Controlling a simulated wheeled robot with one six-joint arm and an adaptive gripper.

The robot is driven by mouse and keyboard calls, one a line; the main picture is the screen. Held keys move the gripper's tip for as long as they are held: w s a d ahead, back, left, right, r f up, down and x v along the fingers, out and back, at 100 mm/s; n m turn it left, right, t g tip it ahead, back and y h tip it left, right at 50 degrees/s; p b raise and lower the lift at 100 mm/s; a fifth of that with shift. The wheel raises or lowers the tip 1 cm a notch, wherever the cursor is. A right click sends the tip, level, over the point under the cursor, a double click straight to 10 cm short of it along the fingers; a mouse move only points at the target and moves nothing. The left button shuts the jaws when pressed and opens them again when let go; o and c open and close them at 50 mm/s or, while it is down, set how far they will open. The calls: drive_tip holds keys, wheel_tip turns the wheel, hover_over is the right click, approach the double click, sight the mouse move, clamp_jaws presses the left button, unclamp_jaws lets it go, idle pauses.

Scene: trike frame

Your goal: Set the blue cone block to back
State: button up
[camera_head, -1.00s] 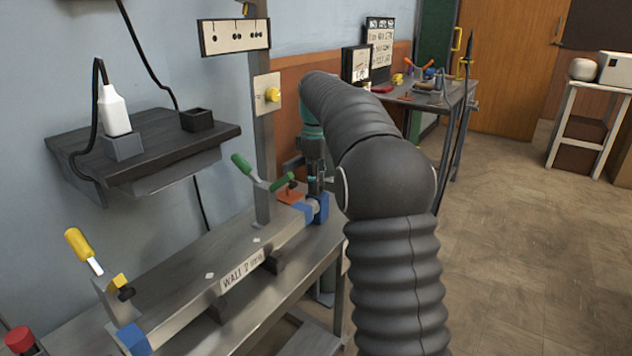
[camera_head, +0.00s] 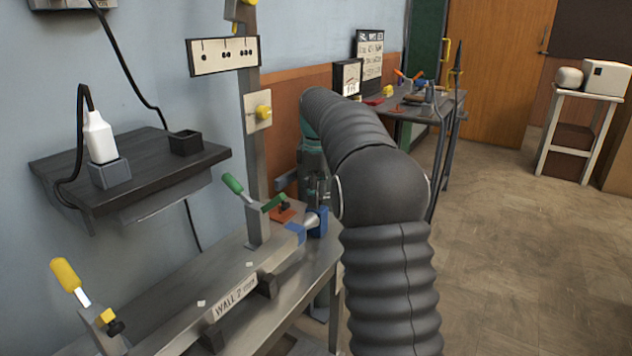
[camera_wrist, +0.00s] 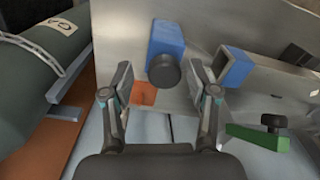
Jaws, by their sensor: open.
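The blue cone block (camera_head: 319,224) stands at the far right end of the bench, its pale cone pointing left toward the blue-collared end of the frame tube (camera_head: 296,233). In the wrist view I take the blue block (camera_wrist: 166,40) with a dark round knob to be it. The open blue tube end (camera_wrist: 236,67) shows to its right, apart from it. My gripper (camera_wrist: 160,78) is open and empty, its fingers either side of the knob in the picture; I see no contact. In the head view my arm partly hides the gripper just above the block.
A green-handled clamp (camera_head: 233,184) stands by the post (camera_head: 255,130), close to the gripper; its green bar (camera_wrist: 258,136) shows at the wrist view's lower right. A yellow-handled clamp (camera_head: 68,276) is at the near left. A dark shelf (camera_head: 130,190) hangs on the wall.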

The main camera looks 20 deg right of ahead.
wheel_tip(320, 180, up, 12)
drive_tip(key=shift+f, duration=0.2)
idle(0.7)
drive_tip(key=s+a+m+t, duration=0.2)
drive_tip(key=s+a+m, duration=0.1)
drive_tip(key=s, duration=0.6)
drive_tip(key=s+a+m+t, duration=0.15)
drive_tip(key=s+a, duration=0.25)
drive_tip(key=s, duration=0.5)
drive_tip(key=s+a+f+m+t, duration=0.2)
drive_tip(key=s+f+m, duration=0.4)
drive_tip(key=s+f, duration=0.9)
drive_tip(key=s+a, duration=0.1)
drive_tip(key=s, duration=0.3)
drive_tip(key=shift+a, duration=0.2)
